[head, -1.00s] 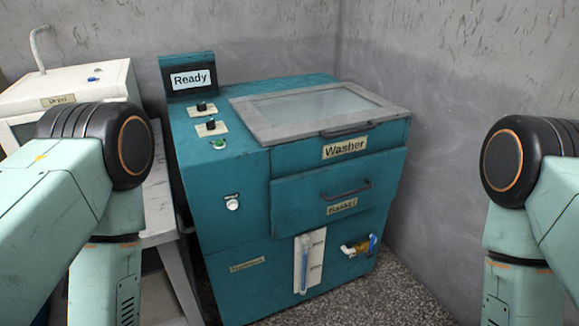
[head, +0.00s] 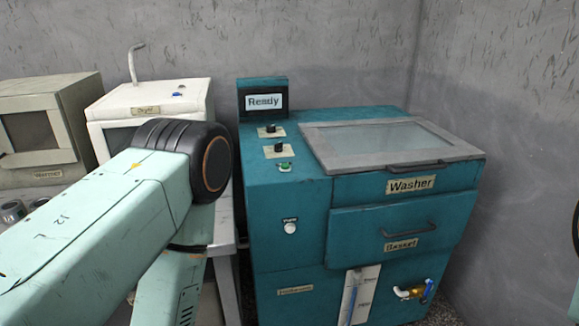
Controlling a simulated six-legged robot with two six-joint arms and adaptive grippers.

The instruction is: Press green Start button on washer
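The teal washer (head: 290,215) stands right of the middle of the head view, with a glass-topped lid (head: 385,145) that is closed. A small display (head: 265,102) at its back left reads "Ready". The green Start button (head: 285,167) sits on the left part of the top, in front of two black knobs (head: 278,148). Nothing covers it. My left arm reaches in from the left and bends down in front of the dryer. My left gripper is out of the frame. Only a sliver of my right arm shows at the right edge, and its gripper is out of view.
A white dryer (head: 185,97) stands left of the washer on a bench, with a beige box-shaped machine (head: 40,125) farther left. Metal parts (head: 14,211) lie on the bench. A white knob (head: 290,228), drawer handle (head: 410,229) and yellow valve (head: 410,292) are on the washer's front. Grey walls stand behind.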

